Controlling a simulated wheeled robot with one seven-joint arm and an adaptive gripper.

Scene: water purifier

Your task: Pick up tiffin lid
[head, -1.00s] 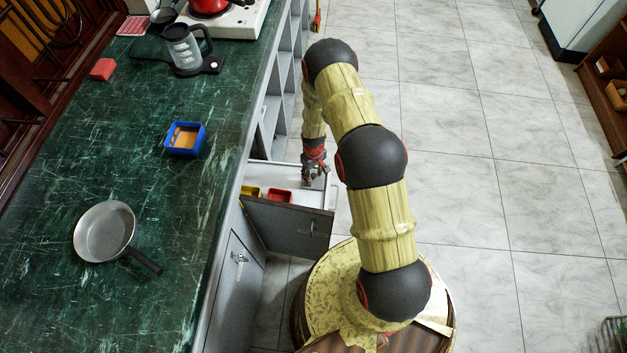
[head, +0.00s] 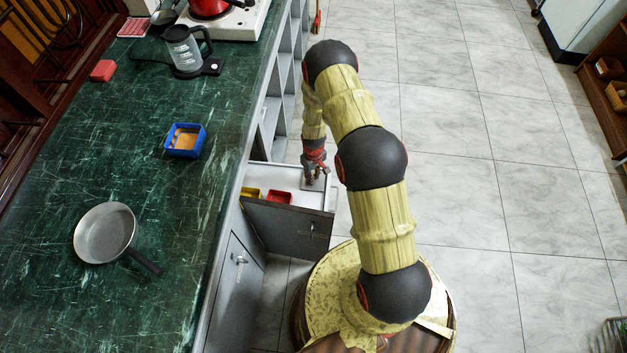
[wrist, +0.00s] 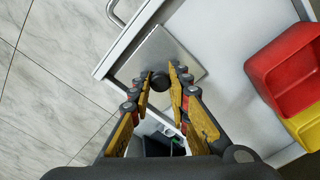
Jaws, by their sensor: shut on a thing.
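The tiffin lid (wrist: 165,50) is a flat grey square plate with a small dark knob, in the wrist view. It lies in the open drawer (head: 285,212), near the drawer's wall. My gripper (wrist: 160,77) is over the lid, with its yellow and dark fingertips shut on the knob. The lid looks level, and I cannot tell whether it touches the drawer floor. In the head view my gripper (head: 313,178) is low at the drawer's right end, and the lid is mostly hidden beneath it.
A red container (wrist: 285,68) and a yellow container (wrist: 308,125) sit in the same drawer. The green counter (head: 110,165) on the left holds a pan (head: 104,232), a blue box (head: 185,140) and a kettle (head: 187,50). The tiled floor at right is clear.

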